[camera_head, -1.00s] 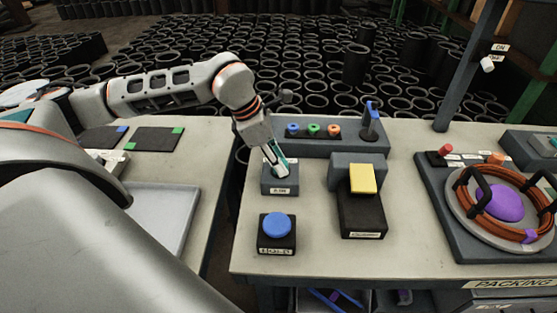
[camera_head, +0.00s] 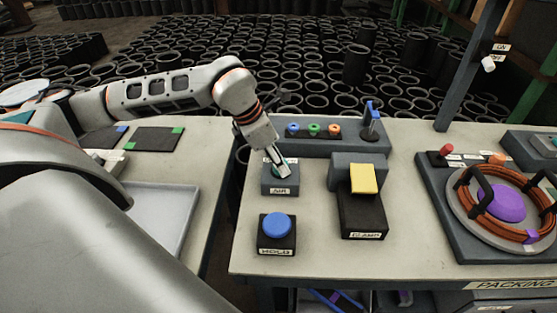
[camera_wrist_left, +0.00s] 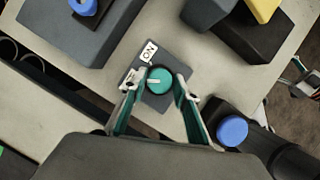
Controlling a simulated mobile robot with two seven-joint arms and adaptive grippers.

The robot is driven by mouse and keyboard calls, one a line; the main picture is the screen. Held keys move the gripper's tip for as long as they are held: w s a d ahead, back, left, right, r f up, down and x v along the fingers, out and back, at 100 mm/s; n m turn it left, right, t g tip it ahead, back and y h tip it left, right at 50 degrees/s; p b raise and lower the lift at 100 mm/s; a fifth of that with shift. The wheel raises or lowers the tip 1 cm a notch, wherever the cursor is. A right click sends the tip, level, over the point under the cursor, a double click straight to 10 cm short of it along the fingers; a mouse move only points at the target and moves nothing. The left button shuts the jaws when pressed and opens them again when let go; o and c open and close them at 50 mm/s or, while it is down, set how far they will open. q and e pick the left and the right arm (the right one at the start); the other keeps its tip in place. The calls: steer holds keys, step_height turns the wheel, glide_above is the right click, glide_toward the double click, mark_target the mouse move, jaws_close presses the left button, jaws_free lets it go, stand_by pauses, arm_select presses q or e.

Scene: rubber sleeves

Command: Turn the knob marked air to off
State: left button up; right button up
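The air knob is a round teal dial (camera_wrist_left: 160,80) with a white pointer bar, on a dark grey box (camera_head: 279,184) labelled AIR on its front. In the left wrist view the bar lies roughly crosswise, its end towards the left finger. An ON label (camera_wrist_left: 149,51) sits above the dial; another label (camera_wrist_left: 130,79) at its left is partly hidden by the finger. My left gripper (camera_head: 284,173) points down at the dial. In the wrist view its fingers (camera_wrist_left: 159,84) are apart, one either side of the dial, with small gaps showing. My right gripper is not in view.
A blue button box (camera_head: 277,229) stands in front, and a yellow-topped clamp box (camera_head: 363,180) to the right. Behind is a panel with coloured buttons (camera_head: 314,130) and a blue lever (camera_head: 371,112). Bare table lies between the boxes.

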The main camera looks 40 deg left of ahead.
arm_select(q)
steer(key=shift+o, duration=0.8)
steer(key=shift+r, duration=0.1)
steer(key=shift+s+r, duration=0.1)
steer(key=shift+r, duration=0.25)
steer(key=v, duration=1.1)
steer(key=shift+s+a, duration=0.1)
steer(key=shift+s, duration=0.05)
